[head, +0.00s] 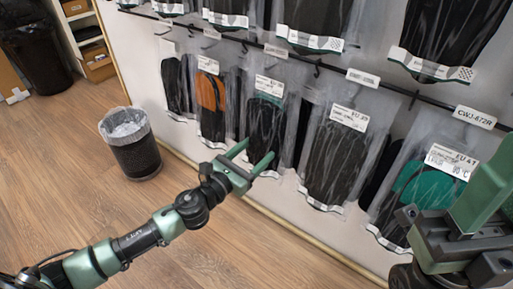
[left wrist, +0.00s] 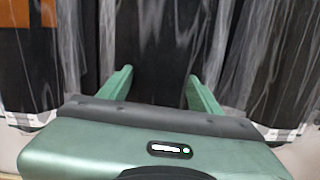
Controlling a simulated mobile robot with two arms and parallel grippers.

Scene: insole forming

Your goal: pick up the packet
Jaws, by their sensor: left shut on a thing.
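The packet (head: 265,115) is a clear bag with a dark insole, a teal patch near its top and a white label. It hangs from a hook on the wall rail. My left gripper (head: 257,151) is at its lower part, with one green finger on each side, shut on it. In the left wrist view the packet's dark front (left wrist: 158,45) shows between the fingers of the left gripper (left wrist: 161,84). The packet's lower end is hidden there by the gripper body. My right gripper (head: 487,190) is partly in view at the right edge; its jaw opening cannot be made out.
Similar packets hang close on both sides, one with an orange insole (head: 211,95) to the left and a dark one (head: 335,155) to the right. Another row hangs above. A mesh bin (head: 136,155) stands on the wooden floor at left.

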